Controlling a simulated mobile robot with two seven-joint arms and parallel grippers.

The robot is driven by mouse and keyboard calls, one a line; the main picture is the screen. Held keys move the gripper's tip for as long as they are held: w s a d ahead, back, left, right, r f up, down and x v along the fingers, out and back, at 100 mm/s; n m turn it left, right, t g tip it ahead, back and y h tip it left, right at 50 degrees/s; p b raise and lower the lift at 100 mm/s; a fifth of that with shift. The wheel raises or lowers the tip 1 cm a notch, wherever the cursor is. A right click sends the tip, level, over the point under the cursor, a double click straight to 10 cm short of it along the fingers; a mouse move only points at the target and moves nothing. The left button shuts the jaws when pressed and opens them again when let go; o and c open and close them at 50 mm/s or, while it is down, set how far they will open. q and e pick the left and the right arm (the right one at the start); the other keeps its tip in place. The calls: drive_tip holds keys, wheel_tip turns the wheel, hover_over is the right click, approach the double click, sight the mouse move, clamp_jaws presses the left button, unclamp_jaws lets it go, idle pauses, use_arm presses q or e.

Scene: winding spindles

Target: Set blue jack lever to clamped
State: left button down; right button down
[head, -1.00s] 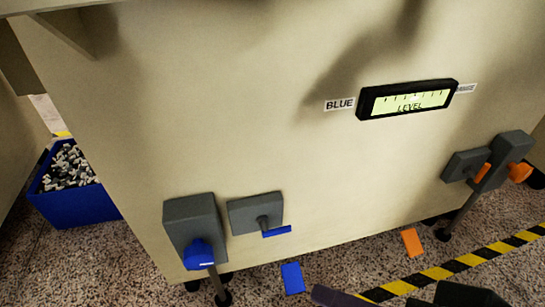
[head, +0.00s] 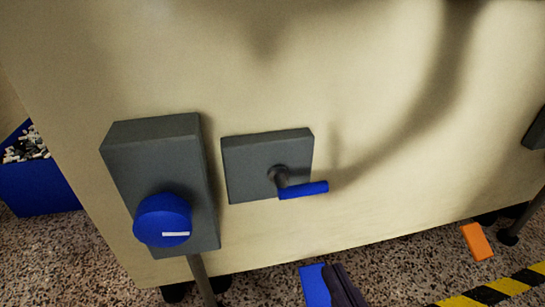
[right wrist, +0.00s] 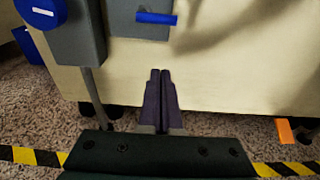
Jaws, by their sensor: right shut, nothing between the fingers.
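The blue jack lever (head: 303,190) sticks out to the right from a pivot on a grey plate (head: 240,170) on the beige machine wall. Its handle lies close to level. It also shows at the top of the right wrist view (right wrist: 157,18). My right gripper (head: 345,285) is at the bottom of the head view, below the lever and apart from it. In the right wrist view its two dark fingers (right wrist: 160,75) are together and empty, pointing at the wall under the plate. My left gripper is not in view.
A grey box with a blue knob (head: 163,220) stands left of the lever plate, above a jack leg (head: 201,280). A blue pedal (head: 314,287) is beside my gripper and an orange one (head: 476,241) is further right. A blue bin (head: 40,188) stands at left. Striped tape (head: 505,288) marks the floor.

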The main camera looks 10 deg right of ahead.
sight(303, 190)
idle(0.3)
drive_tip(key=w+f+b, duration=0.2)
drive_tip(key=w+b, duration=0.1)
drive_tip(key=w, duration=0.7)
drive_tip(key=r+p, duration=0.1)
drive_tip(key=r, duration=0.1)
drive_tip(key=s+r+p, duration=0.1)
drive_tip(key=r, duration=0.1)
drive_tip(key=shift+a+r, duration=0.15)
drive_tip(key=shift+r, duration=0.15)
